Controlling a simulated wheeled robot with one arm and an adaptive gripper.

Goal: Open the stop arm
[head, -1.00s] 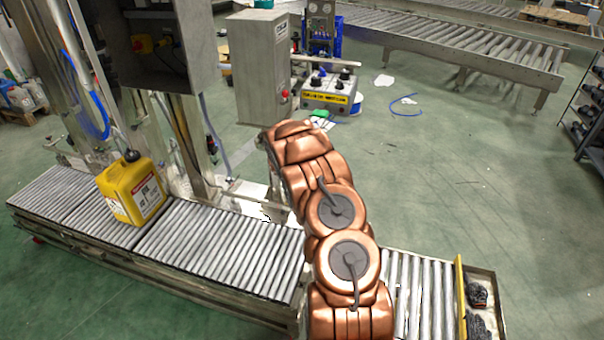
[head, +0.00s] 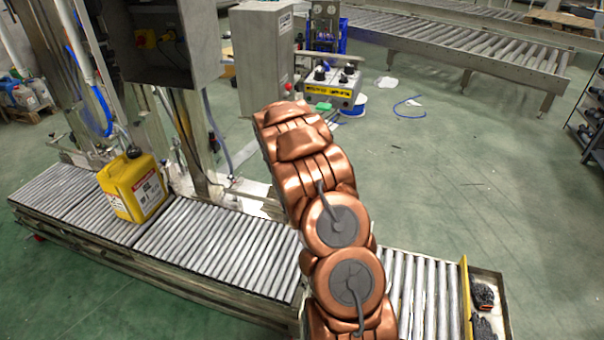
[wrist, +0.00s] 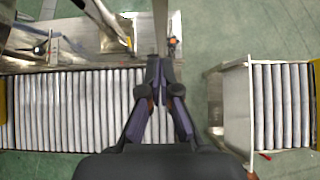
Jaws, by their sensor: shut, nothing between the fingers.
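My gripper (wrist: 158,64) is shut and empty in the wrist view, above the conveyor's far edge. A narrow grey bar (wrist: 160,22), which looks like the stop arm, runs from the fingertips to the top of that view, pointing away from the rollers. I cannot tell whether the fingers touch it. A small dark fitting with an orange spot (wrist: 172,41) sits just right of it. In the head view my copper arm hides the gripper and that stretch of conveyor.
A yellow jug (head: 133,187) stands on the left rollers (head: 220,240). A short roller section (wrist: 283,105) lies to the right, beyond a gap and an upright metal plate (wrist: 236,110). Metal posts and a grey cabinet (head: 262,60) stand behind.

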